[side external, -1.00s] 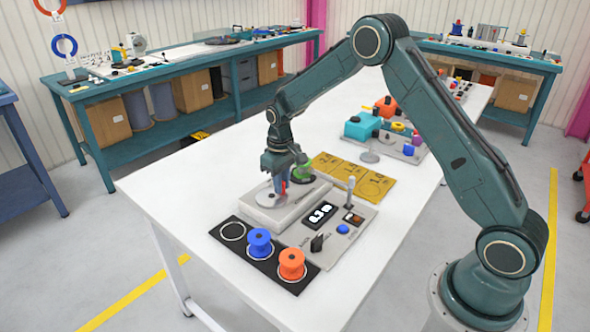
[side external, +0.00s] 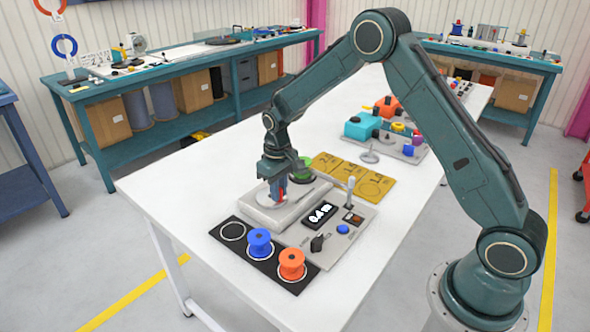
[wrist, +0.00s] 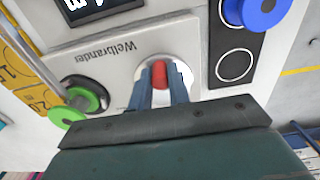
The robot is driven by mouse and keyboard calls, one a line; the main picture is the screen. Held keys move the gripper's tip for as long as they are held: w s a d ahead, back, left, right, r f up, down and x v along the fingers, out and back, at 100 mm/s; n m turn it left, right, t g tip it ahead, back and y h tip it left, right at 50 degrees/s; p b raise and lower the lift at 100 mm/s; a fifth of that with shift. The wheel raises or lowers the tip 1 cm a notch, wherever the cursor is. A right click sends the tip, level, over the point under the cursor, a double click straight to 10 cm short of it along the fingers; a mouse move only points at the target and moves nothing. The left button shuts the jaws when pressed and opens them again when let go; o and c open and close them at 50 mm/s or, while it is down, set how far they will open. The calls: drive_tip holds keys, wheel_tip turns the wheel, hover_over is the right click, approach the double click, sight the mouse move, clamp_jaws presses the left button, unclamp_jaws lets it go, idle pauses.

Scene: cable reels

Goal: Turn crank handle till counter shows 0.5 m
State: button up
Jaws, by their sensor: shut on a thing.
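My gripper (side external: 277,192) is shut on the red crank handle (wrist: 158,74), which stands up from a round metal disc (wrist: 183,66) on the light grey winding machine (side external: 262,217). In the wrist view my two blue-grey fingers (wrist: 160,85) close on either side of the red knob. The counter (side external: 319,215) on the machine's panel appears to read 0.4 m; in the wrist view only part of its display (wrist: 85,5) shows. A green reel (side external: 304,169) sits at the machine's far end, and it also shows in the wrist view (wrist: 82,102).
A black mat (side external: 240,247) in front holds a blue reel (side external: 260,242), an orange reel (side external: 291,263) and an empty ring. A yellow marked plate (side external: 352,178), a lever (side external: 350,192) and a blue button (side external: 342,229) lie nearby. The table's left part is clear.

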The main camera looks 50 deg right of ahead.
drive_tip(key=shift+w+a, duration=0.25)
drive_tip(key=shift+a, duration=0.4)
drive_tip(key=shift+w+a, duration=0.75)
drive_tip(key=shift+w, duration=0.5)
drive_tip(key=o, duration=0.8)
